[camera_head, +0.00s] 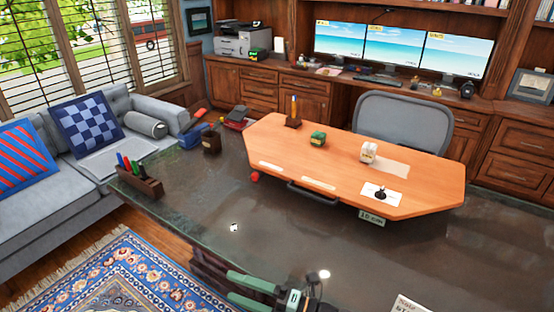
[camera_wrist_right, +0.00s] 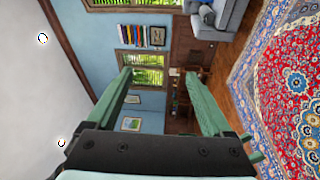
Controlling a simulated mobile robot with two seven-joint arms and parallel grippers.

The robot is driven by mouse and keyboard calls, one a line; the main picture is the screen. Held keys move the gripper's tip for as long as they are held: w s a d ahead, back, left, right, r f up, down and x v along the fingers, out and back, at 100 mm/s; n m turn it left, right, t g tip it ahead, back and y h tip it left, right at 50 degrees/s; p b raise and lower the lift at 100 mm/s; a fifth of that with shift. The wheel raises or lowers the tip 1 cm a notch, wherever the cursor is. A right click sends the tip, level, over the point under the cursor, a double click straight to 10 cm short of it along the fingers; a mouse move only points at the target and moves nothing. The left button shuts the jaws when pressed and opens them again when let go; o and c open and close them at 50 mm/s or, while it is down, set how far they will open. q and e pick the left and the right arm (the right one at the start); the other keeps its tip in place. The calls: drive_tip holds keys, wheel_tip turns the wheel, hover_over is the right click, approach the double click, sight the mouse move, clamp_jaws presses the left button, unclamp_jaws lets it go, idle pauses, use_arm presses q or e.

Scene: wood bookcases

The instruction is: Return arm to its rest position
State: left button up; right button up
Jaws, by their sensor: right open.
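My right gripper (camera_head: 236,287) shows at the bottom of the head view, with its two green fingers pointing left. They are spread apart with nothing between them. In the right wrist view the same gripper (camera_wrist_right: 158,76) is open and empty, its fingers framing a far blue wall and a window. No object touches the fingers there. The dark wrist is partly cut off by the lower edge of the head view. My left gripper is not in view.
A dark glossy desk (camera_head: 200,215) lies beyond the gripper, with a raised orange wooden board (camera_head: 330,165) holding small items. A pen holder (camera_head: 140,183) stands on the left corner. A paper card (camera_head: 405,304) is at the bottom right. A patterned rug (camera_head: 115,270) covers the floor.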

drive_tip(key=s+d+f+m+t+h, duration=0.1)
drive_tip(key=d+f+m+t+h, duration=0.4)
drive_tip(key=m, duration=0.5)
drive_tip(key=d+f+m+t+h, duration=0.3)
drive_tip(key=d+m+h, duration=0.2)
drive_tip(key=d+m, duration=0.35)
drive_tip(key=s+d+f+m+g+h, duration=0.5)
drive_tip(key=s+d+f+m, duration=0.5)
drive_tip(key=s, duration=0.4)
drive_tip(key=shift+d+f+m+h, duration=0.2)
drive_tip(key=shift+d+m+h, duration=0.25)
drive_tip(key=shift+m, duration=0.1)
